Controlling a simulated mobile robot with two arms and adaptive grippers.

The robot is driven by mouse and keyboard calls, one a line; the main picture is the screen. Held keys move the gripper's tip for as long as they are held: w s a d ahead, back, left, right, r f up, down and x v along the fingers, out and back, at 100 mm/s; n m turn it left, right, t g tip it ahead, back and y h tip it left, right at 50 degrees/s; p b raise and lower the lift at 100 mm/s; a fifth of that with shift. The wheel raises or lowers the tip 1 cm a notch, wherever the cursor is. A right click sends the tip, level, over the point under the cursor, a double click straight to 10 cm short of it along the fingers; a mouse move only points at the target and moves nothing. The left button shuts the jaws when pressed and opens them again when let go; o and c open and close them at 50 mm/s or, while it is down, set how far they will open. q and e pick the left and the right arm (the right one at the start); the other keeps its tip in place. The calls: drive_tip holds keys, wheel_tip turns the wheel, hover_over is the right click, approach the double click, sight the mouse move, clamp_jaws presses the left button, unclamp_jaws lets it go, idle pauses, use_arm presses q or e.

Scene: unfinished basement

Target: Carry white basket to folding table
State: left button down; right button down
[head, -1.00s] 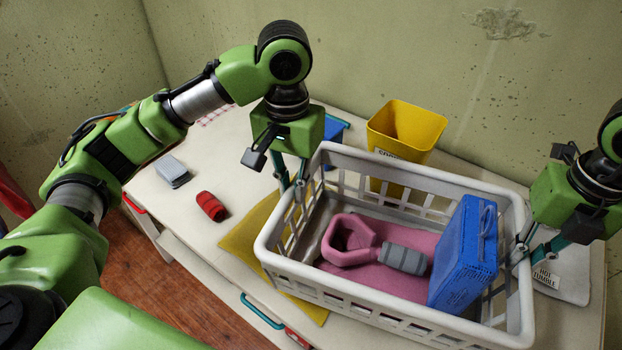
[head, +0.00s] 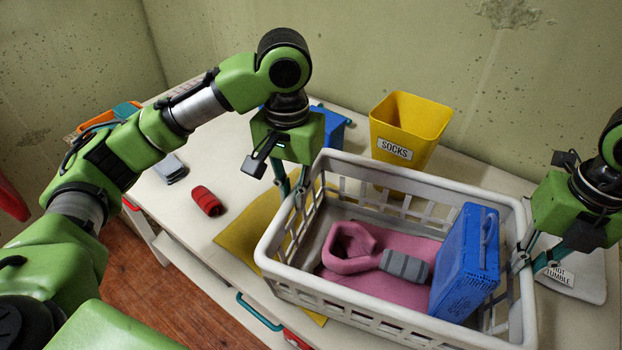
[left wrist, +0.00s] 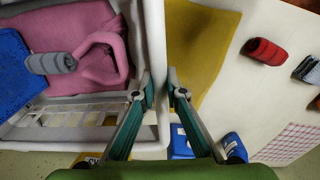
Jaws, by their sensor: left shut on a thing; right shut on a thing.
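The white basket (head: 395,323) is a slotted plastic laundry basket over the pale tabletop (head: 190,226); I cannot tell if its bottom touches. My right gripper (head: 524,258) is shut on the right end rim.
A yellow SOCKS bin (head: 410,125) stands just behind the basket, and a blue container (head: 332,128) is behind my left gripper. A yellow cloth (head: 240,238) lies partly under the basket. A red roll (head: 207,201) and grey item (head: 170,168) lie left. A labelled pale item (head: 575,275) is at right.

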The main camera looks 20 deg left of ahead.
use_arm(q)
drive_tip(key=c, duration=2.2)
unclamp_jaws()
drive_tip(key=shift+s+f, duration=0.15)
drive_tip(key=shift+f, duration=0.25)
use_arm(e)
drive_tip(key=c, duration=2.2)
unclamp_jaws()
drive_tip(key=shift+s+f, duration=0.15)
drive_tip(key=shift+f, duration=0.05)
use_arm(q)
drive_tip(key=shift+o, duration=0.8)
drive_tip(key=shift+w+a+f, duration=0.1)
drive_tip(key=shift+w, duration=0.15)
use_arm(e)
drive_tip(key=shift+o, duration=0.6)
drive_tip(key=shift+w+a+f, duration=0.1)
drive_tip(key=shift+w, duration=0.15)
use_arm(q)
drive_tip(key=shift+s+r, duration=0.1)
drive_tip(key=shift+r, duration=0.45)
use_arm(e)
drive_tip(key=shift+s, duration=0.15)
use_arm(q)
wheel_tip(320, 180, up, 11)
use_arm(e)
wheel_tip(320, 180, up, 12)
